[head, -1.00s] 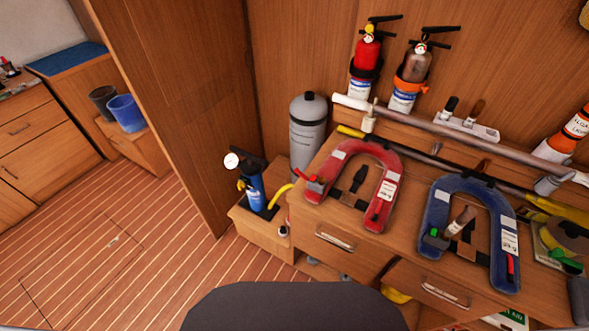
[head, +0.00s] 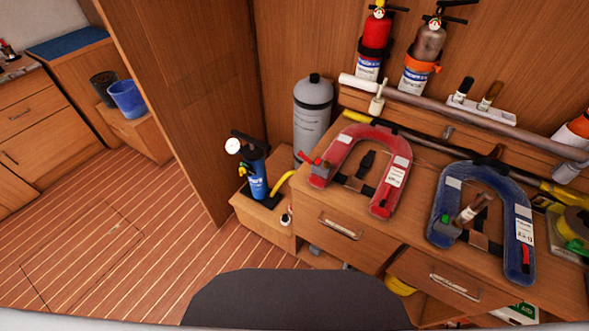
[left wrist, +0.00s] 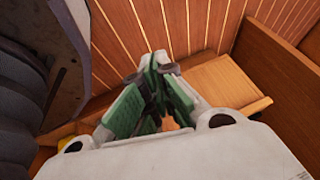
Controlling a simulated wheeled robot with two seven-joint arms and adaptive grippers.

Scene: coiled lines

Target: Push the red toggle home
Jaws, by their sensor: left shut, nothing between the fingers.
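A small red toggle (head: 308,158) sticks out at the left end of the red horseshoe-shaped life vest (head: 398,152), which lies on the wooden cabinet top. Other small red parts show: one at the vest's right end (head: 383,205) and one on the blue life vest (head: 516,197); I cannot tell which of these the task means. My left gripper (left wrist: 153,73) shows only in the left wrist view, with its green-padded fingers shut and empty above the wood floor and a wooden ledge. No toggle is seen in that view. My right gripper is in neither current view.
A blue pump (head: 257,178) with a round gauge stands on a low box left of the cabinet, beside a grey cylinder (head: 313,118). A long pole (head: 440,122) runs behind the vests. Fire extinguishers (head: 376,42) hang on the wall. The floor at left is clear.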

